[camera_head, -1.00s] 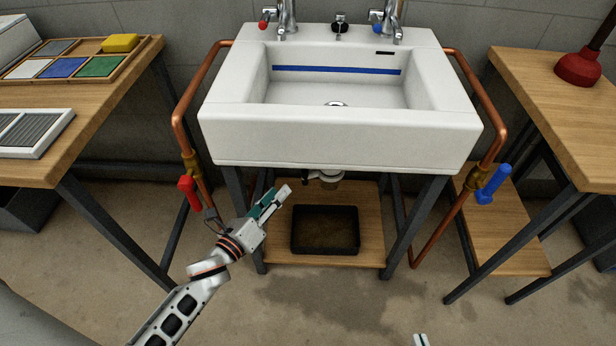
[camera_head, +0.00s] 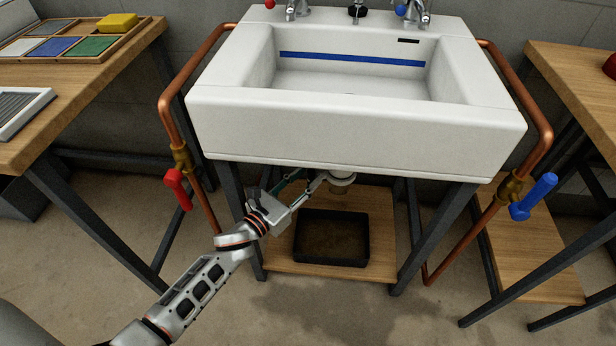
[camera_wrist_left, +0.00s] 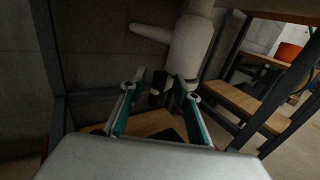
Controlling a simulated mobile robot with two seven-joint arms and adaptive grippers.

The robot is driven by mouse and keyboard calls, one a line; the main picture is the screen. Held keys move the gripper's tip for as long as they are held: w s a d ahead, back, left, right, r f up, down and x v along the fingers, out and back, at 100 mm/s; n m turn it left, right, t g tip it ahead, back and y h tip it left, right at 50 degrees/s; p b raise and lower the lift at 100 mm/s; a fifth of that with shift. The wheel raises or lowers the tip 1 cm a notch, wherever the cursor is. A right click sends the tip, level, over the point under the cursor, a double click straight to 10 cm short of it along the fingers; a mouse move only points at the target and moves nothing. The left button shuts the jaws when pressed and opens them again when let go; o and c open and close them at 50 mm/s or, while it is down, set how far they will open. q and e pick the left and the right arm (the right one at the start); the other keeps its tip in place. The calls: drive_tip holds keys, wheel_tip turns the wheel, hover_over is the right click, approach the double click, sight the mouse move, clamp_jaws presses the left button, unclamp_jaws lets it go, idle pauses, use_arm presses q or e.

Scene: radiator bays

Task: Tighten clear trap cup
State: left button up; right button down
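A pale drain trap (camera_head: 341,178) hangs under the white sink (camera_head: 350,130). In the left wrist view the trap (camera_wrist_left: 190,45) is a pale upright body with a side pipe to the left. Its lower end is dark and partly hidden behind a finger, and I cannot clearly make out the clear cup. My left gripper (camera_head: 308,186) reaches in under the sink from the left, close to the trap. In the left wrist view its two teal-padded fingers (camera_wrist_left: 160,92) stand apart, just below the trap body. Whether they touch it I cannot tell. My right gripper is out of view.
A black tray (camera_head: 332,258) stands on the wooden shelf (camera_head: 290,271) below the trap. Dark sink legs stand on both sides. Copper pipes carry a red valve handle (camera_head: 178,189) at left and a blue one (camera_head: 534,197) at right. Wooden tables flank the sink.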

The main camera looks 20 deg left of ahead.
use_arm(q)
drive_tip(key=shift+w+d, duration=0.15)
drive_tip(key=shift+w, duration=0.3)
drive_tip(key=shift+c, duration=0.4)
clamp_jaws()
